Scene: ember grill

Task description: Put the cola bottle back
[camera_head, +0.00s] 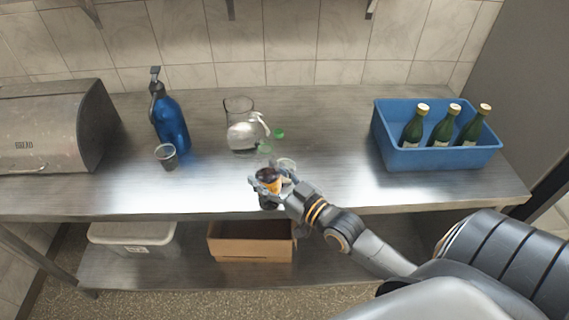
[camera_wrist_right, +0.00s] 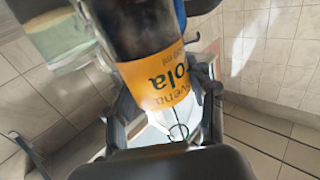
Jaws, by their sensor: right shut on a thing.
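The cola bottle (camera_wrist_right: 160,75) is dark with an orange label reading "ola" and fills the middle of the right wrist view. In the head view the cola bottle (camera_head: 268,184) is small, partly covered by my fingers, near the counter's front edge. My right gripper (camera_head: 270,182) is shut on it. In the right wrist view the gripper's fingers (camera_wrist_right: 163,100) sit on both sides of the label. I cannot tell whether the bottle's base touches the counter. My left gripper is not in view.
A glass pitcher (camera_head: 241,128), green caps (camera_head: 279,133), a blue spray bottle (camera_head: 170,122), a small cup (camera_head: 166,156) and a bread box (camera_head: 50,125) stand on the counter (camera_head: 325,130). A blue crate (camera_head: 440,157) at right holds three green bottles (camera_head: 442,128). Below are a cardboard box (camera_head: 250,252) and a lidded bin (camera_head: 130,243).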

